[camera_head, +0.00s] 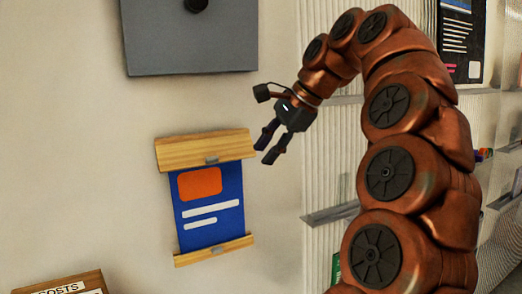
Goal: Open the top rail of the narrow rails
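A blue poster (210,205) with an orange block and white bars hangs on the wall between two narrow wooden rails. The top rail (190,152) is a pale wooden bar with a small grey clip at the middle of its lower edge. The bottom rail (195,254) is a thinner wooden bar, also with a small grey clip. My gripper (262,154) is just right of the top rail's right end, near its height in the picture. Its two dark fingers are spread and nothing is between them. Its distance from the wall is hard to judge.
A grey panel (190,44) with a dark knob is above the poster. A wooden box (82,284) with white labels is at the lower left. A ribbed panel with grey ledges (332,214) and a dark poster (461,38) are at the right. The wall around the rails is clear.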

